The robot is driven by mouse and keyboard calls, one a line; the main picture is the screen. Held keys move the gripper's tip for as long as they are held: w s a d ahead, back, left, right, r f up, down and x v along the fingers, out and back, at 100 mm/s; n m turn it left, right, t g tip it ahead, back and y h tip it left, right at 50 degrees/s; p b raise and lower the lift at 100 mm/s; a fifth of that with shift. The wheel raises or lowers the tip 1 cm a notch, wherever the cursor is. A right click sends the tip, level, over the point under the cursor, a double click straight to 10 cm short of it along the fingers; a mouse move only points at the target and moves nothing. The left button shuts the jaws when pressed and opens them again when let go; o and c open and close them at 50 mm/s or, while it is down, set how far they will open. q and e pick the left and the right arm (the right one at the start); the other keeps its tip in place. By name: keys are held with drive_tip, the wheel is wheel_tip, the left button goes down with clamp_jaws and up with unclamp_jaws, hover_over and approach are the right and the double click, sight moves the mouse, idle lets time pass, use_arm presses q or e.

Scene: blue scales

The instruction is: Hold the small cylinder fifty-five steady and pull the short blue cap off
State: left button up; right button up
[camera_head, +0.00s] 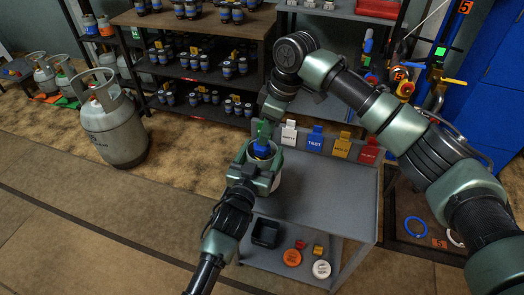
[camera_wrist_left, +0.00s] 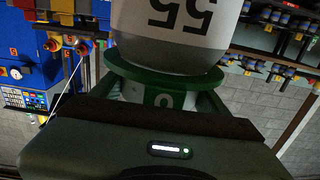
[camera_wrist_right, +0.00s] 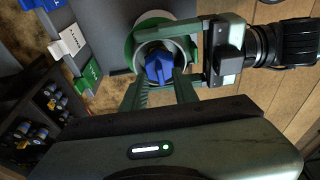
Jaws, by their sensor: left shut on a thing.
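The small cylinder (camera_wrist_left: 170,25) carries an upside-down "55" in the left wrist view, above a green ring. My left gripper (camera_wrist_left: 160,98) is shut on it, and in the head view this gripper (camera_head: 258,178) holds it by the left edge of the grey cart. The short blue cap (camera_head: 262,150) sits in the cylinder's top and shows well in the right wrist view (camera_wrist_right: 158,69). My right gripper (camera_wrist_right: 162,82) comes down from above, its green fingers apart at the cap. In the head view the right fingers (camera_head: 264,132) partly hide the cap; contact is unclear.
The cart top (camera_head: 315,195) is mostly bare. Tags, including a white (camera_head: 288,134), a blue (camera_head: 315,138) and a yellow one (camera_head: 342,145), stand along its back. A black bin (camera_head: 265,233) and round lids are on the lower shelf. A large gas cylinder (camera_head: 112,130) stands at left.

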drive_tip(key=shift+x, duration=1.2)
clamp_jaws()
drive_tip(key=shift+f, duration=0.1)
use_arm(q)
drive_tip(key=shift+r, duration=0.1)
use_arm(e)
drive_tip(key=shift+d+f, duration=0.15)
drive_tip(key=shift+r, duration=0.35)
idle(0.4)
drive_tip(key=shift+r, duration=0.35)
